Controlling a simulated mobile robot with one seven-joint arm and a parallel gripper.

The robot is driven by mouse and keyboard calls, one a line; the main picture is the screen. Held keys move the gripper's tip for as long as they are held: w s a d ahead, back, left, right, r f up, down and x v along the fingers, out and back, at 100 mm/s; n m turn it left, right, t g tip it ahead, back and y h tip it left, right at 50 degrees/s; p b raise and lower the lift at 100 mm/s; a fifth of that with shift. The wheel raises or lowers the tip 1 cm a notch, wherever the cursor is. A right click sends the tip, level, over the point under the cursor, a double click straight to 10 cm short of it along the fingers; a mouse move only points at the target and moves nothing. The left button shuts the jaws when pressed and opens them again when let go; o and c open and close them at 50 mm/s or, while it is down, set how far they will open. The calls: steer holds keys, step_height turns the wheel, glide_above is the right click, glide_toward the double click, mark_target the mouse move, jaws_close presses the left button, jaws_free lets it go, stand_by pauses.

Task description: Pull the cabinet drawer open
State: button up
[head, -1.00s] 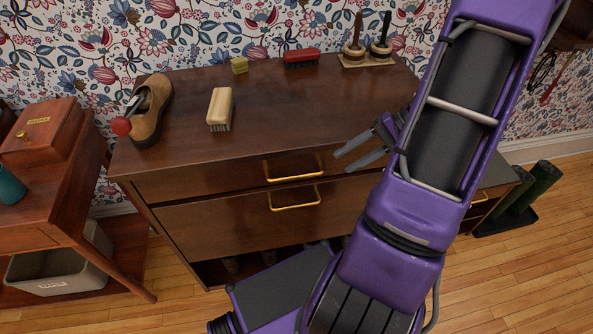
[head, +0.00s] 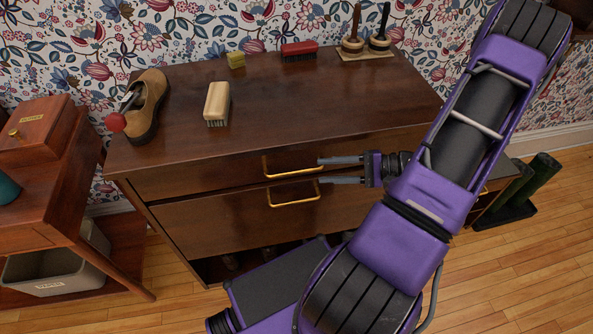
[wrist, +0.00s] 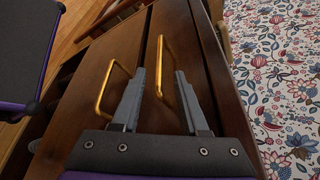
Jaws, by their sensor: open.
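The dark wood cabinet (head: 300,110) has an upper drawer (head: 205,179) and a lower drawer (head: 220,222). Both look closed. The upper drawer has a brass handle (head: 292,174), and the lower drawer has a similar handle (head: 294,203). My gripper (head: 321,171) is open and empty at the right end of the upper handle, its fingers pointing left along the drawer front. In the wrist view, the near end of the upper handle (wrist: 158,68) appears between the spread fingertips (wrist: 160,72). The lower handle (wrist: 112,90) lies left of them. Contact cannot be told.
On the cabinet top are a brown shoe (head: 150,105), a wooden brush (head: 217,103), a yellow block (head: 236,60), a red brush (head: 299,52) and two handled tools on a stand (head: 367,55).

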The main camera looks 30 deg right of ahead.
mark_target(302, 171)
steer(key=x, duration=0.8)
steer(key=shift+w+a+f, duration=0.1)
jaws_close()
stand_by(1.2)
